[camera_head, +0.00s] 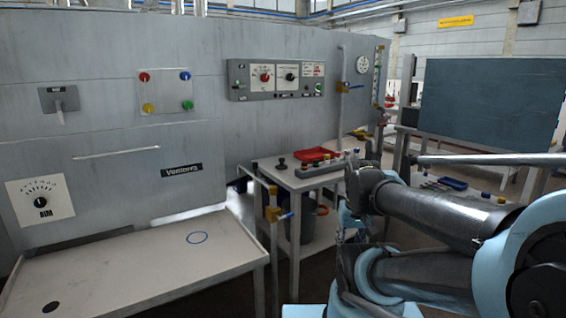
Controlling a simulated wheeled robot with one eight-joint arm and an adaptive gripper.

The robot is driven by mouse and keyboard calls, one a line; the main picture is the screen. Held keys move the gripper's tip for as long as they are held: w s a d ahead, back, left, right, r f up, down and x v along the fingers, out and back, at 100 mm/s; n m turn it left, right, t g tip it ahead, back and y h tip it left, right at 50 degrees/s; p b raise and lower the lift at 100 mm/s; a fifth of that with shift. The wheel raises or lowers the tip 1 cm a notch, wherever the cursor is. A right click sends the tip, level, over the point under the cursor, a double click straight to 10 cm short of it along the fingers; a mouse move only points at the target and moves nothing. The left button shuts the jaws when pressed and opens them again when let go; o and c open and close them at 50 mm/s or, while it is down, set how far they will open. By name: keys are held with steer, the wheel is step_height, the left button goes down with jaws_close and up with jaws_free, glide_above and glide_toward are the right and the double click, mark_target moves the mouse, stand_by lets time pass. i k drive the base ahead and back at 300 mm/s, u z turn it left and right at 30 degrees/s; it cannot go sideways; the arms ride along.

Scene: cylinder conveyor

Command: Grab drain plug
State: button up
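No object is plainly recognisable as the drain plug. A small black knob-shaped piece (282,163) stands upright near the left edge of the small table (300,183) in the middle; it may be the plug, but it is too small to be sure. A dark round spot (51,308), a hole or a disc, is at the front left of the pale worktop (130,282). My arm reaches in from the right. My gripper seems to be around the arm's folded end (348,225), in front of the small table and apart from the black piece. Its fingers cannot be made out.
The small table also holds a red tray (316,154) and a grey strip with coloured knobs (325,170). Pipes with a blue-handled valve (286,215) stand between it and the worktop. A grey panel wall (110,100) stands behind.

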mark_target(281, 167)
steer(key=u, duration=0.5)
steer(key=i, duration=0.95)
steer(key=u, duration=0.7)
